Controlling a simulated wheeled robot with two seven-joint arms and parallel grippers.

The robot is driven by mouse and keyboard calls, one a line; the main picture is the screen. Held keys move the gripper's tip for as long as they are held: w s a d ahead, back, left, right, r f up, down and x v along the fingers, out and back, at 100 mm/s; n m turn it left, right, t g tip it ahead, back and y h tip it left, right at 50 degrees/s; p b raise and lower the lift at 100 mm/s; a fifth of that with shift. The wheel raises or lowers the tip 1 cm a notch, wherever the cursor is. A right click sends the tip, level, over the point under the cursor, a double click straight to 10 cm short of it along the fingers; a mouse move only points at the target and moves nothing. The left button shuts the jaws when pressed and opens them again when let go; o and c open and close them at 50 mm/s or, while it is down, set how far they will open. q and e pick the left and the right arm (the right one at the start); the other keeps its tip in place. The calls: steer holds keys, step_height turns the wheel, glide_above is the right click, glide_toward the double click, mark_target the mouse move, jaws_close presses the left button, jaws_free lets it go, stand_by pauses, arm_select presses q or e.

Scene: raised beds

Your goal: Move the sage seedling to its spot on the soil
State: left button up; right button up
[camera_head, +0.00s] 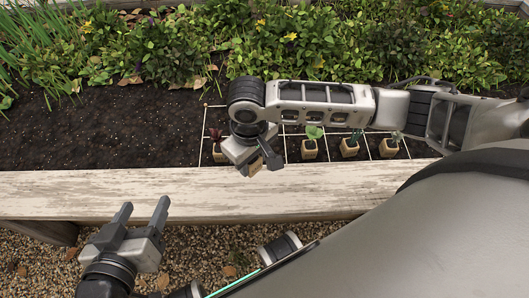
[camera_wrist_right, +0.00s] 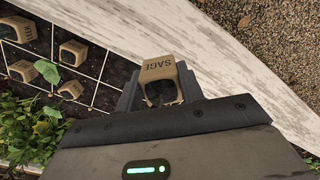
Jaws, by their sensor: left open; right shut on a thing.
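The sage seedling's tan pot (camera_wrist_right: 157,68), marked SAGE, is between the fingers of my right gripper (camera_wrist_right: 160,95) in the right wrist view. Its dark inside faces the camera; I cannot make out its leaves. In the head view my right gripper (camera_head: 262,164) is over the bed's front edge, shut on the pot (camera_head: 256,166), which is mostly hidden. The soil (camera_head: 130,130) has a white grid (camera_head: 331,143); part of it is hidden behind my right arm. My left gripper (camera_head: 142,214) is open and empty, in front of the plank.
Several potted seedlings stand in the grid: a dark red one (camera_head: 220,154) left of my right gripper, and others (camera_head: 309,149) (camera_head: 349,148) (camera_head: 389,147) to its right. A white plank (camera_head: 130,194) edges the bed. Dense plants (camera_head: 300,40) grow behind. The left soil is bare.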

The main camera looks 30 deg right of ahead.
steer(key=shift+s+a+f, duration=0.15)
steer(key=shift+s+f, duration=0.25)
steer(key=shift+f, duration=0.55)
steer(key=w+d+f+b, duration=0.2)
steer(key=w+d+f, duration=0.1)
steer(key=w+d+f+b, duration=0.2)
steer(key=w+f+b, duration=0.1)
steer(key=w+d+f+b, duration=0.3)
steer(key=w, duration=0.1)
steer(key=shift+d+f, duration=0.15)
steer(key=shift+d, duration=0.15)
steer(key=f+b, duration=0.1)
steer(key=f, duration=0.1)
steer(key=f+b, duration=0.1)
steer(key=shift+w+d+b, duration=0.2)
steer(key=shift+w+b, duration=0.05)
steer(key=shift+b, duration=0.1)
steer(key=shift+f, duration=0.25)
arm_select(q)
step_height(320, 180, up, 6)
steer(key=w+d+t+h, duration=0.1)
steer(key=w+t+h, duration=0.1)
steer(key=t+h, duration=0.2)
steer(key=shift+w+d+r+t, duration=0.15)
steer(key=shift+d+r+t, duration=0.05)
steer(key=shift+d+t, duration=0.2)
arm_select(e)
steer(key=o, duration=1)
steer(key=shift+f, duration=0.1)
